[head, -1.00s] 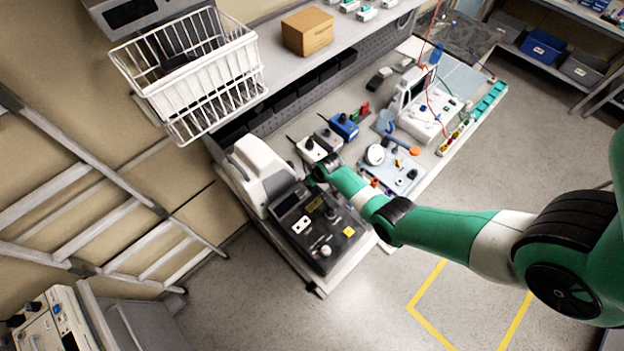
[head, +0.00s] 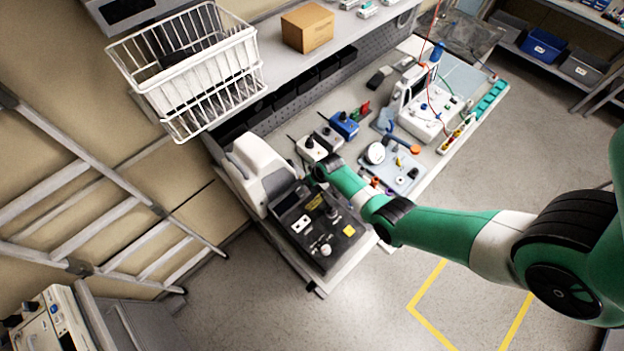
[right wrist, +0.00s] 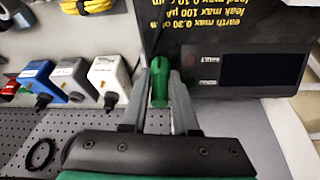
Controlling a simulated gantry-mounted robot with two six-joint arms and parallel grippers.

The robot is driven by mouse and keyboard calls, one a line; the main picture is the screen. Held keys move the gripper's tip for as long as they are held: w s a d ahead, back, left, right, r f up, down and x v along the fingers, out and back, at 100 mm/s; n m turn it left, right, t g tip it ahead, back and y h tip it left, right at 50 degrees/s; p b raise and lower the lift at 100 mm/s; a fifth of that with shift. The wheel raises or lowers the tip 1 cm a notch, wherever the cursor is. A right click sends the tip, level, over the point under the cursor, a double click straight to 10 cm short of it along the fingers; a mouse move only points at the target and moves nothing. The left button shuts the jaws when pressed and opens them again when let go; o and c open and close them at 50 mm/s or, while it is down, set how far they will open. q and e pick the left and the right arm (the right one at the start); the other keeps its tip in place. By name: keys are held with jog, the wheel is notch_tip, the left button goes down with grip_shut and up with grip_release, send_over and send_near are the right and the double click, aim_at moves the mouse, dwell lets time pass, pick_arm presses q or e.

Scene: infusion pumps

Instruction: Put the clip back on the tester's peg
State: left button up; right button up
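The tester is a dark box with a screen and yellow lettering, on the bench in the head view (head: 318,236); its dark face and display also show in the right wrist view (right wrist: 235,70). The green clip (right wrist: 160,84) stands between the two grey fingers of my right gripper (right wrist: 160,92), which are closed against its sides. In the head view my right gripper (head: 316,176) is at the tester's upper edge; the clip is too small to tell there. I cannot make out the peg clearly. My left gripper is not in view.
A white machine (head: 262,170) stands left of the tester. A light blue tray (head: 400,172) with small parts lies right of the arm.

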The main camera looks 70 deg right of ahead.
jog(key=o, duration=0.5)
jog(key=shift+o, duration=0.5)
jog(key=shift+r, duration=0.15)
jog(key=shift+c, duration=0.4)
